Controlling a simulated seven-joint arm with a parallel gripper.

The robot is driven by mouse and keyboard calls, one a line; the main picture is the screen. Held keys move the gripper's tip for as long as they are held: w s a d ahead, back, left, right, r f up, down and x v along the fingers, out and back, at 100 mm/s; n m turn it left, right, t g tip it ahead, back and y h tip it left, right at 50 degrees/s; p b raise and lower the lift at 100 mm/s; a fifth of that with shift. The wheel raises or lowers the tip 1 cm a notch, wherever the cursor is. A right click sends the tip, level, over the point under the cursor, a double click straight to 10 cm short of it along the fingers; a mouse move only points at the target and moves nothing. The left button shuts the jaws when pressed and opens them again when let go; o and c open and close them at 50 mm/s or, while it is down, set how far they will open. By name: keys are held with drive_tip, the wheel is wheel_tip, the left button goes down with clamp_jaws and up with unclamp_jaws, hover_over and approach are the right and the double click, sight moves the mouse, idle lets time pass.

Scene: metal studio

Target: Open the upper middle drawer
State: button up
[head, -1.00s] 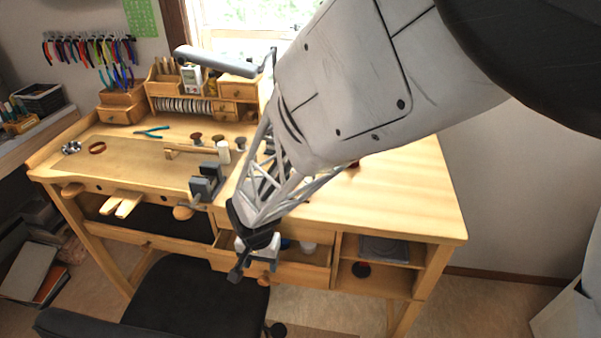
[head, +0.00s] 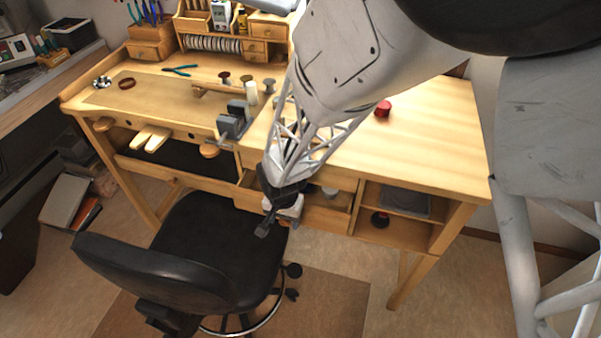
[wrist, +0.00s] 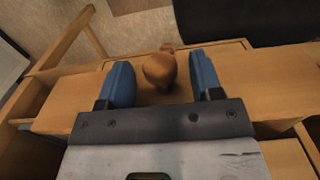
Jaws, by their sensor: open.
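The upper middle drawer (head: 325,215) is part of the wooden workbench and stands partly open. A white item (head: 330,191) shows inside it. My gripper (head: 281,208) is at the left part of the drawer front in the head view, where the arm hides some of the drawer. In the wrist view, my gripper (wrist: 162,72) has its two blue fingers apart, one on each side of a round wooden knob (wrist: 159,70) on the wooden drawer front (wrist: 75,105). Gaps show between the knob and both fingers.
A black swivel chair (head: 205,235) stands just left of and below my gripper. Open shelves (head: 400,228) are right of the drawer. A vise (head: 233,122) and a red-lidded jar (head: 383,109) are on the bench top. The floor right of the chair is clear.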

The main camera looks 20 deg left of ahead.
drive_tip(key=shift+f, duration=0.2)
clamp_jaws()
drive_tip(key=s, duration=1.2)
drive_tip(key=shift+s, duration=0.35)
unclamp_jaws()
drive_tip(key=shift+r, duration=0.1)
